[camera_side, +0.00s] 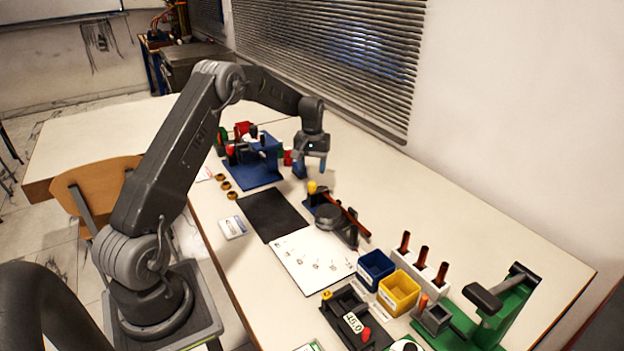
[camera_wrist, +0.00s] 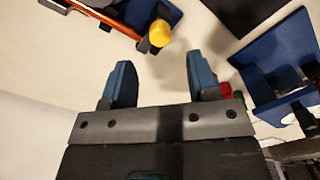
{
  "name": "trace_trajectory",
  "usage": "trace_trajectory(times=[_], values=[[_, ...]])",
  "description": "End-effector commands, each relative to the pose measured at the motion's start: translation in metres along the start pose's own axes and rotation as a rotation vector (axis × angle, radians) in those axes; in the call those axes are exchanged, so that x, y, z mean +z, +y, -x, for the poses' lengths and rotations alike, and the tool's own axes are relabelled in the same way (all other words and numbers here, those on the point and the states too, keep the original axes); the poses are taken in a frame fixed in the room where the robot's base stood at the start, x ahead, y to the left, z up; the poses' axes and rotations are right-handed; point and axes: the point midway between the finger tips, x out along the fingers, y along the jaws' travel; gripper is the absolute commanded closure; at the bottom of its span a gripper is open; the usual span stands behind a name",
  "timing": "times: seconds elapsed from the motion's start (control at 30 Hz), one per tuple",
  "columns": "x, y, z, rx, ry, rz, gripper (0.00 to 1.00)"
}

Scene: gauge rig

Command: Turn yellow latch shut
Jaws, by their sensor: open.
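The yellow latch (camera_side: 312,187) shows as a small yellow knob at the back end of a dark fixture (camera_side: 328,216) with a round grey part. In the wrist view the yellow latch (camera_wrist: 159,33) lies beyond the fingertips, near the middle of the picture's top, beside a black part. My gripper (camera_side: 311,168) is above the table, a little above and behind the latch. In the wrist view my gripper (camera_wrist: 159,68) has its two blue fingers spread apart with nothing between them. I cannot tell which way the latch is turned.
A blue stand (camera_side: 254,170) with red and black parts is left of my gripper. A copper-coloured rod (camera_side: 347,217) runs along the fixture. A black mat (camera_side: 273,214) lies to its left. Blue (camera_side: 375,268) and yellow (camera_side: 399,291) bins stand nearer. Bare table lies to the right.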

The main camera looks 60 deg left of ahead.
Motion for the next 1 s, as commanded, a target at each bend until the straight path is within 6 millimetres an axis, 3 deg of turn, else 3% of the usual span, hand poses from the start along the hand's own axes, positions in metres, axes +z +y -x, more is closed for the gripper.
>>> trace_trajectory(times=[0.1, 0.3, 0.5, 0.87, 1.0], values=[[-0.001, 0.0, 0.029, 0.001, 0.005, 0.0, 0.46], [-0.001, 0.0, 0.061, 0.001, 0.003, 0.0, 0.46], [0.0, 0.0, 0.074, 0.0, 0.001, 0.0, 0.46], [0.002, 0.002, 0.078, 0.001, 0.004, -0.005, 0.46], [0.023, 0.017, 0.104, 0.009, 0.035, -0.054, 0.46]])
